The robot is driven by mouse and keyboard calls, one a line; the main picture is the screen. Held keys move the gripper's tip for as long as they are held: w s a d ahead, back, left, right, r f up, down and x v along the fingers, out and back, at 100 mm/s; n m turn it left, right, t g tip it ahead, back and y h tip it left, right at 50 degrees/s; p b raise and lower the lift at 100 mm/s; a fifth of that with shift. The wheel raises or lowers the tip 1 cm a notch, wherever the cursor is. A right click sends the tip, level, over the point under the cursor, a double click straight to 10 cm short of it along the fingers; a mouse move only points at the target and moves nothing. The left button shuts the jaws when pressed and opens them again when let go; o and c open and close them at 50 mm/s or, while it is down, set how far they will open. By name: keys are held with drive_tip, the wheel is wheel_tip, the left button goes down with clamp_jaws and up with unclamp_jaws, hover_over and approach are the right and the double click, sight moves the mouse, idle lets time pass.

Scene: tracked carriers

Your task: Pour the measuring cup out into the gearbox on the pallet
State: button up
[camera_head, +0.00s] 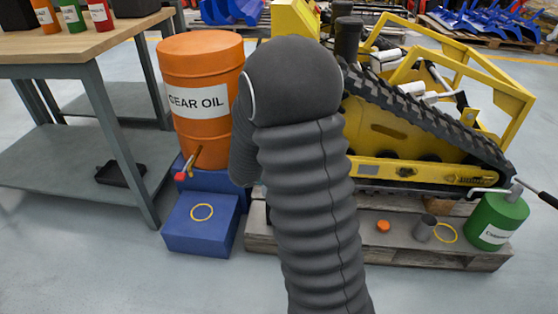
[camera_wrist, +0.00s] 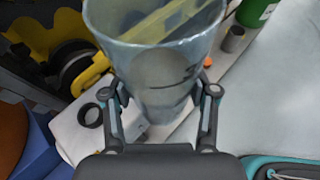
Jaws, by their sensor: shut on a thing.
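The measuring cup (camera_wrist: 160,92) is see-through and grey-blue; it fills the upper middle of the wrist view, its rim cut off by the top edge. My gripper (camera_wrist: 165,105) is shut around it, one finger on each side. I cannot tell how much liquid is in the cup. A pale grey block with a black ring (camera_wrist: 88,115), which may be the gearbox and its opening, lies left of and beyond the cup, apart from it. The wooden pallet (camera_head: 262,240) stands in front of the yellow tracked carrier (camera_head: 395,135). My arm hides the pallet's middle, the cup and my gripper in the head view.
An orange gear oil drum (camera_head: 203,60) with a tap stands at left behind a blue step (camera_head: 200,238) bearing a yellow ring. An orange cap (camera_head: 383,226), grey cylinder (camera_head: 424,228) and green can (camera_head: 496,222) are on the pallet's right. A workbench (camera_head: 60,48) stands left.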

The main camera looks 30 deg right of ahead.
drive_tip(key=shift+r+p, duration=0.15)
drive_tip(key=shift+p, duration=0.2)
drive_tip(key=p, duration=0.1)
drive_tip(key=n+g+p, duration=0.1)
drive_tip(key=p, duration=0.1)
drive_tip(key=shift+w+a+r, duration=0.1)
drive_tip(key=shift+w+r, duration=0.05)
drive_tip(key=shift+r, duration=0.15)
drive_tip(key=shift+w+n+g+h+p, duration=0.25)
drive_tip(key=shift+n+g+h+p, duration=0.15)
drive_tip(key=shift+n+p, duration=0.55)
drive_tip(key=shift+w+a+f+n+g+h+p, duration=0.1)
drive_tip(key=shift+w+a+n+g+h+p, duration=0.15)
drive_tip(key=shift+w+n+g+h+p, duration=0.55)
drive_tip(key=shift+s+f+n+p, duration=0.2)
drive_tip(key=shift+n+p, duration=0.3)
drive_tip(key=shift+n, duration=0.35)
drive_tip(key=shift+s+f+n+g+h, duration=0.2)
drive_tip(key=shift+f+n+g+h, duration=0.15)
drive_tip(key=shift+n, duration=0.35)
drive_tip(key=shift+s+d+f+n+h+b, duration=0.1)
drive_tip(key=shift+f+n+h+b, duration=0.25)
drive_tip(key=shift+n, duration=0.45)
drive_tip(key=shift+f+n+h+b, duration=0.25)
drive_tip(key=shift+n+h, duration=0.15)
drive_tip(key=shift+n, duration=0.4)
idle(2.1)
